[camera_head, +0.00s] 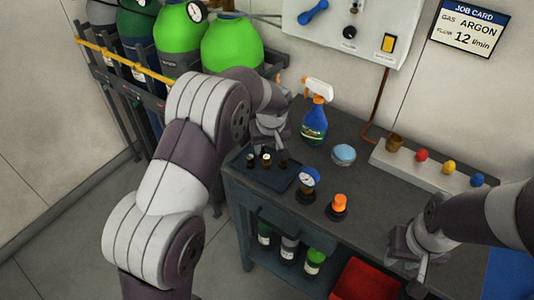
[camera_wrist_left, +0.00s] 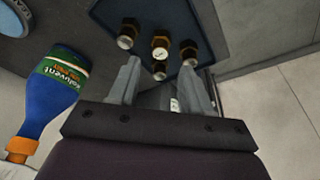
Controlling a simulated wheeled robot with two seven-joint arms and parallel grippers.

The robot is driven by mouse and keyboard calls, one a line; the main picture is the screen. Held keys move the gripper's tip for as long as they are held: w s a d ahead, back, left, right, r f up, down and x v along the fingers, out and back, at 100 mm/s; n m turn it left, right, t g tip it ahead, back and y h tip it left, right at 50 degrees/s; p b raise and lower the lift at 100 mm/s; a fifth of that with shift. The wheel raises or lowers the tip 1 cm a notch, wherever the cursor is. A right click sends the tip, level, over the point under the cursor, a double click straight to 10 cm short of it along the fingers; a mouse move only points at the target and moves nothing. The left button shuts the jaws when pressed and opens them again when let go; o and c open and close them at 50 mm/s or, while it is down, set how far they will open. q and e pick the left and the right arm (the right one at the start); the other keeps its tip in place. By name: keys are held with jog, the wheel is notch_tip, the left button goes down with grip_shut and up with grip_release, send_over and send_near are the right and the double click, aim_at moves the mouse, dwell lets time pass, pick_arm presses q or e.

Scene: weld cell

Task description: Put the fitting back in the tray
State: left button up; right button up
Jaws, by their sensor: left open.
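The dark tray (camera_head: 262,180) lies on the near left corner of the bench; it also shows in the left wrist view (camera_wrist_left: 185,14). Small dark and brass fittings stand in it: a left one (camera_wrist_left: 128,33), a middle one (camera_wrist_left: 160,45) with a pale ring, and a right one (camera_wrist_left: 189,52). My left gripper (camera_head: 272,142) is over the tray's back edge. In the wrist view the left gripper (camera_wrist_left: 160,82) is open, its fingers pointing at the fittings, with nothing clearly held. My right gripper (camera_head: 405,262) is over the bench's front right; its jaws are unclear.
A blue spray bottle (camera_head: 314,125) stands close beside my left gripper. A round blue-lidded tin (camera_head: 343,155), a gauge (camera_head: 309,179) and an orange-topped part (camera_head: 339,205) stand on the bench. A pale rack (camera_head: 430,170) is at the back. A red bin (camera_head: 364,281) is below.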

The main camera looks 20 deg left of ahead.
pick_arm(q)
jog(key=a+v, duration=0.1)
jog(key=v, duration=0.5)
jog(key=s+a+f+m, duration=0.1)
jog(key=s+m, duration=0.1)
jog(key=s, duration=1)
jog(key=s+a+f+m+g+h, duration=0.1)
jog(key=s+f+m, duration=0.1)
jog(key=s, duration=1)
jog(key=shift+f+m, duration=0.25)
jog(key=shift+m, duration=0.35)
jog(key=shift+s, duration=0.1)
